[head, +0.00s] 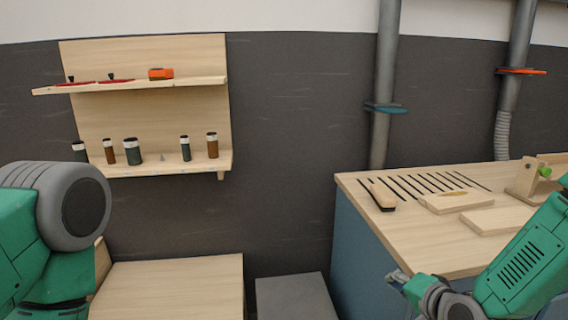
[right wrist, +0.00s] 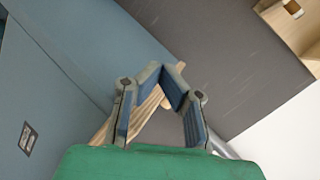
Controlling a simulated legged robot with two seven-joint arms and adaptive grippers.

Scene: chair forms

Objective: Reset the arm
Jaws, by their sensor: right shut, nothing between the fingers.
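My right arm, green, comes in from the right edge in the head view, and its gripper (head: 400,278) shows small beside the front edge of the wooden-topped bench (head: 365,205). In the right wrist view the two blue-grey fingers of my right gripper (right wrist: 162,72) meet at their tips with nothing between them. My left arm (head: 40,235) fills the lower left of the head view as a green link with a grey round joint; its gripper is out of view.
A wall shelf (head: 150,165) holds several small bottles and an orange item (head: 160,73). The bench carries a brush (head: 382,196) and wooden blocks (head: 495,221). A low wooden surface (head: 175,285) and a grey box (head: 295,297) stand below. Grey pipes (head: 388,60) run up the wall.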

